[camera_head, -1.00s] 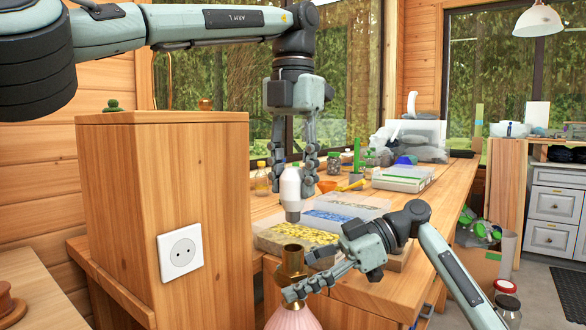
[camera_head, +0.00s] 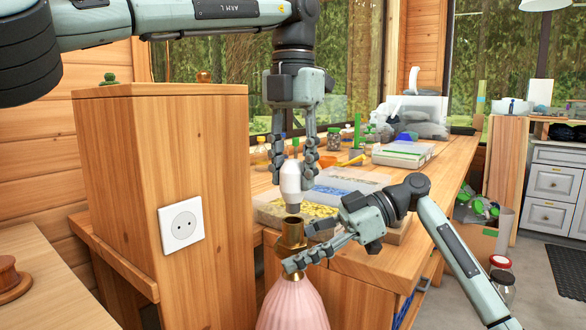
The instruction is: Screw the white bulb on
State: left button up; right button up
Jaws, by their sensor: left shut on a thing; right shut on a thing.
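The white bulb (camera_head: 290,177) is upright, base down, in my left gripper (camera_head: 291,172), which is shut on it from above. The bulb's grey base (camera_head: 292,208) is just above the brass socket (camera_head: 291,232) of the pink lamp base (camera_head: 292,307); whether base and rim touch I cannot tell. My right gripper (camera_head: 302,257) reaches in from the right and is shut on the lamp's brass neck below the socket. Part of the neck is hidden behind its fingers. The lamp's lower end is out of view.
A wooden cabinet (camera_head: 160,170) with a wall outlet (camera_head: 181,225) stands close on the left. Behind the lamp is a workbench (camera_head: 440,170) with trays of yellow and blue parts (camera_head: 325,190), jars and a green-lidded box (camera_head: 403,154).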

aim_at(293, 187)
pick_arm(q)
jog(key=shift+f, duration=0.15)
jog(key=shift+f, duration=1.4)
